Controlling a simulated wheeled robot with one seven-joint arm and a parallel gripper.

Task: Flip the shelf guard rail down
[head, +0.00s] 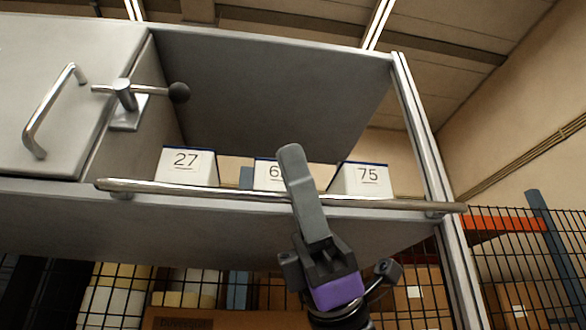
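The shelf guard rail (228,193) is a metal bar across the front of the open shelf compartment, in front of the lower part of the boxes. It runs from a bracket at the left to one at the right post. My gripper (291,152) is raised in front of the shelf, its grey finger crossing in front of the rail and the middle box. Whether it touches the rail I cannot tell. Only one finger shows clearly, so its opening is hidden.
White boxes marked 27 (187,169), 6-something (267,176) and 75 (364,180) stand behind the rail. Left are a closed cabinet door with a handle (48,110) and a ball-ended lever (178,92). A metal post (418,130) bounds the right; mesh fencing stands behind.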

